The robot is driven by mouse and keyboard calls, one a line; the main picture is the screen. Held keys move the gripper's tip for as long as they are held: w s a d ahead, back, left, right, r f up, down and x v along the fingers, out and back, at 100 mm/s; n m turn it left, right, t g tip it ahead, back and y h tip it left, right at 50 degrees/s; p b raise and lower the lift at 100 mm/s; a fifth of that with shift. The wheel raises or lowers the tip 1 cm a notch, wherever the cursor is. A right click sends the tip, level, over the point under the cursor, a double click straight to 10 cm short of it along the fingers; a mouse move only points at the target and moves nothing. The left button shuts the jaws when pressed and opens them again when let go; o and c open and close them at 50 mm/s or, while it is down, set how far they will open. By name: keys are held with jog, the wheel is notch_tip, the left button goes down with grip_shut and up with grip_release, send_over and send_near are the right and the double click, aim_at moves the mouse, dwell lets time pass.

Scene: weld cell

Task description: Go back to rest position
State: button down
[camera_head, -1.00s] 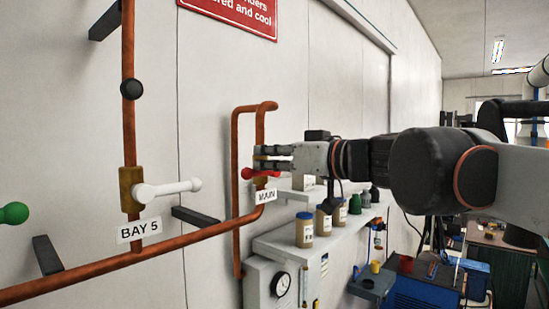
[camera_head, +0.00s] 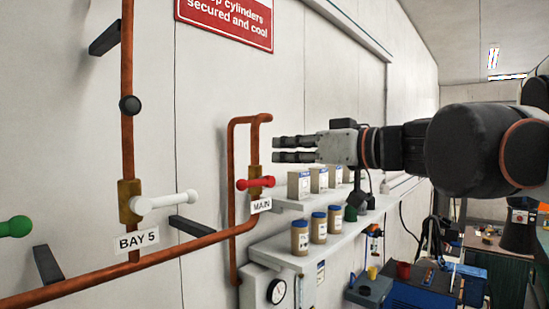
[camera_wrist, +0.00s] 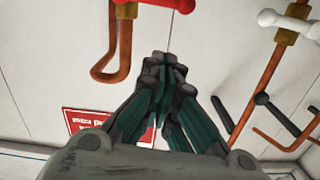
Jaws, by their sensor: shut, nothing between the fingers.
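My gripper (camera_head: 275,149) is shut and empty in the head view. It shows right of and above the red MAIN valve handle (camera_head: 255,183), with a visible gap between them. In the wrist view my shut fingers (camera_wrist: 163,62) meet in the middle, with only wall and pipes beyond. The red handle points left and right across its brass valve body in the head view. It also shows at the top edge of the wrist view (camera_wrist: 152,3).
The white BAY 5 handle (camera_head: 167,202) and a green handle (camera_head: 15,227) stick out at left. Black wall brackets (camera_head: 192,226) also project. A blue machine (camera_head: 420,296) stands at lower right.

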jog(key=v, duration=0.4)
jog(key=s+d+f+m+g+h+b, duration=0.1)
jog(key=s+f+m+g+h+b, duration=0.2)
jog(key=f+b, duration=1.45)
jog(key=s+d+f+m+h+b, duration=0.2)
jog(key=s+d+f+h+b, duration=0.1)
jog(key=f, duration=1.7)
jog(key=s+d+f+m+h+b, duration=0.2)
jog(key=s+d+f+h+b, duration=0.2)
jog(key=f, duration=1.5)
jog(key=s+d+f+m+h+b, duration=0.2)
jog(key=s+d+f+b, duration=0.4)
jog(key=f, duration=1.4)
jog(key=d+h+b, duration=0.1)
jog(key=d+b, duration=0.1)
jog(key=shift+s+d+f+g+h+b, duration=0.25)
jog(key=shift+s+f+g+h+b, duration=0.05)
jog(key=shift+s+f+h+b, duration=0.1)
